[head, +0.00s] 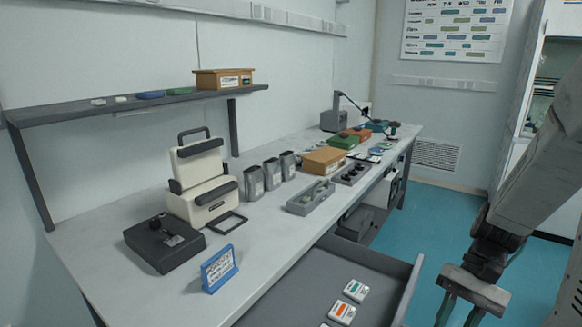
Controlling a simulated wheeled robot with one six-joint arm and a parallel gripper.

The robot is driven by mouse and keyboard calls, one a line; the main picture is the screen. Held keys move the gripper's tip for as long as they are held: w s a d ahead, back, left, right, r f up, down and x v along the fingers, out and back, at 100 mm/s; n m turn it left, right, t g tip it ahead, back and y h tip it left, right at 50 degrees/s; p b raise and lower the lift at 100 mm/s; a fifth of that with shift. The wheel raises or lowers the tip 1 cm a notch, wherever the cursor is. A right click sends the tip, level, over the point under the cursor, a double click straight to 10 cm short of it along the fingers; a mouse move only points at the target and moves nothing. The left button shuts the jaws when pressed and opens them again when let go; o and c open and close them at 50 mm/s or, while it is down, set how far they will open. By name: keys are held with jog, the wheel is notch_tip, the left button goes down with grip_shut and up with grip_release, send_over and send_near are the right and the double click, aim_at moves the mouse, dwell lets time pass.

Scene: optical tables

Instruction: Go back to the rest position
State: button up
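My gripper (471,308) is at the lower right of the head view, below my arm and to the right of the open drawer (409,292). Its greenish fingers point down and stand apart, with nothing seen between them. The fingertips are cut off by the bottom edge of the picture. The gripper is clear of the workbench (262,243), with the blue floor behind it.
The drawer holds several white labelled boxes, one with an orange band (342,311). On the bench are a blue sign (219,270), a black box (164,243), a cream case (203,190) and a grey tray (310,197). Blue floor (438,228) is free beyond the bench.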

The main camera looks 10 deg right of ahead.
jog(key=s+a+r+n+t+h, duration=0.2)
jog(key=a+r+n+h, duration=0.1)
jog(key=a+r, duration=0.2)
jog(key=s+a+r+n+t+h, duration=0.2)
jog(key=a+r+n+t+h, duration=0.1)
jog(key=r, duration=0.7)
jog(key=a+h, duration=0.1)
jog(key=a, duration=0.1)
jog(key=shift+a, duration=0.3)
jog(key=shift+a, duration=0.1)
